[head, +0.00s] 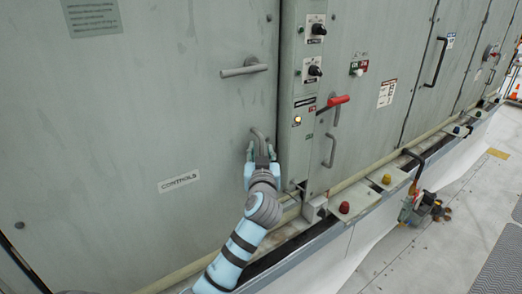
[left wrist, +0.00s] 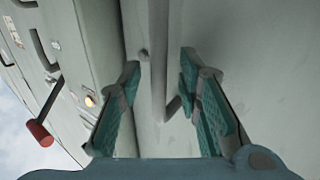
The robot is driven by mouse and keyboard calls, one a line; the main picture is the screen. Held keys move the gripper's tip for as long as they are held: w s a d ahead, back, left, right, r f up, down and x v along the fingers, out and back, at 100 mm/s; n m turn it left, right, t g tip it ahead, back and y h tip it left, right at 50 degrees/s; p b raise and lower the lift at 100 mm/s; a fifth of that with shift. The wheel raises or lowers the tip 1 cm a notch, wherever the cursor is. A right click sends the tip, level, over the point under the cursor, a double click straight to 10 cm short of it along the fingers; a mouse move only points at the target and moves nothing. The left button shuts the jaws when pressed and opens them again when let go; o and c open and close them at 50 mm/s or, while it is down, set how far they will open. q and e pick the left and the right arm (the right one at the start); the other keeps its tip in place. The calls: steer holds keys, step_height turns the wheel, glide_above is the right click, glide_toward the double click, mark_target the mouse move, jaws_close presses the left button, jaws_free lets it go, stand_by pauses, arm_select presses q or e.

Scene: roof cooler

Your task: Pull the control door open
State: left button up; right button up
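The control door (head: 130,130) is a large grey-green panel labelled "CONTROLS" in the head view. It looks closed, flush with the panels beside it. Its grey pull handle (head: 258,136) is near the door's right edge, and a lever handle (head: 243,68) sits above it. My right gripper is in neither view.
A narrow switch panel (head: 302,100) with knobs stands right of the door, and a red-handled lever (head: 337,101) sticks out beside it. A ledge (head: 360,196) with coloured buttons runs below. A metal device (head: 424,206) is at the right. Floor farther right is mostly clear.

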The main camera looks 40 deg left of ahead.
arm_select(q)
steer(key=shift+w+a, duration=0.1)
steer(key=shift+w, duration=0.1)
steer(key=shift+c, duration=0.3)
jaws_close()
